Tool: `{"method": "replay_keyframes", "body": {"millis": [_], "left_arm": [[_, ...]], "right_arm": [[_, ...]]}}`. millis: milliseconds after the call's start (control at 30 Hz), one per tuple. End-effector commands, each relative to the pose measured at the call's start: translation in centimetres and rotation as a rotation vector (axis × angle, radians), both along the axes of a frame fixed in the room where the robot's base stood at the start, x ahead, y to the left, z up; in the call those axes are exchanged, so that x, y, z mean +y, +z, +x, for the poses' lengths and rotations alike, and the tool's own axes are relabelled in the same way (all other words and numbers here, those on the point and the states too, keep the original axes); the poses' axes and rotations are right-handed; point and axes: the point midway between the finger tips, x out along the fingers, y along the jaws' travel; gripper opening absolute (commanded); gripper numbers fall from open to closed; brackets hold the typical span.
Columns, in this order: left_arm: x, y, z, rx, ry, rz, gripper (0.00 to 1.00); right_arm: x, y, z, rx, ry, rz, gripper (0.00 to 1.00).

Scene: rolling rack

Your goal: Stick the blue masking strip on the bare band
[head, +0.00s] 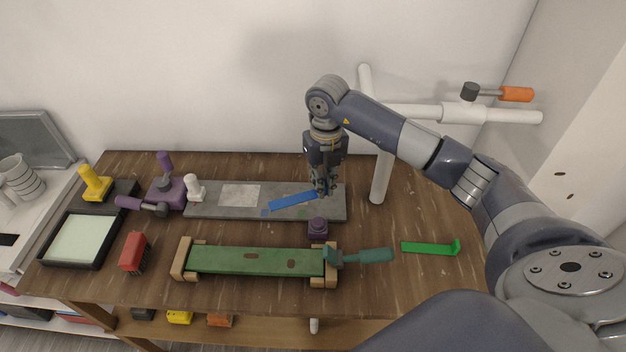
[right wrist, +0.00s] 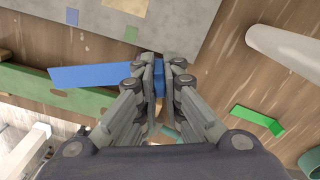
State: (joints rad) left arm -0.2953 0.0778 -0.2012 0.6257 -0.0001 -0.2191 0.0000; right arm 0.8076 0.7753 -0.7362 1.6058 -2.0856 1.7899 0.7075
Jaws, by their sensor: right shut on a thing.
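The blue masking strip (head: 290,201) is a flat blue band with one end in my right gripper (head: 322,191), and it extends to the left over the grey panel (head: 202,207). In the right wrist view my right gripper (right wrist: 165,85) is shut on the strip's end, which has an upright blue tab. The strip (right wrist: 88,76) also shows there, reaching left past the panel's edge. A pale rectangular patch (head: 240,194), perhaps the bare band, lies on the panel to the left of the strip. Whether the strip touches the panel is unclear. My left gripper is not in view.
A green plank (head: 225,260) sits in wooden clamps in front, with a teal-handled tool (head: 370,256). A purple knob (head: 318,228) stands between. A white-topped stamp (head: 194,188) stands left.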

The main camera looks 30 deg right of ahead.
Motion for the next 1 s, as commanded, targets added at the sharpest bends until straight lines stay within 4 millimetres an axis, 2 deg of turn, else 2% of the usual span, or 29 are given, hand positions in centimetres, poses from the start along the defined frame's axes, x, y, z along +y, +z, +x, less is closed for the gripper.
{"method": "replay_keyframes", "body": {"millis": [100, 300, 833, 1000], "left_arm": [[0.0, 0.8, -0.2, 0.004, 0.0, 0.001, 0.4], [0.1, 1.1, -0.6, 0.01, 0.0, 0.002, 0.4], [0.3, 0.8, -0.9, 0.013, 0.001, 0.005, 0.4], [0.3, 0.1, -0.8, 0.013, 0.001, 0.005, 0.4]], "right_arm": [[-1.2, -0.3, 0.0, 0.006, -0.186, -0.005, 0.0], [-2.2, -0.8, 0.1, 0.007, -0.362, -0.008, 0.0], [-2.4, -1.1, 0.1, 0.004, -0.39, -0.001, 0.0], [-2.3, -2.0, 0.0, 0.005, -0.389, -0.001, 0.0]]}}
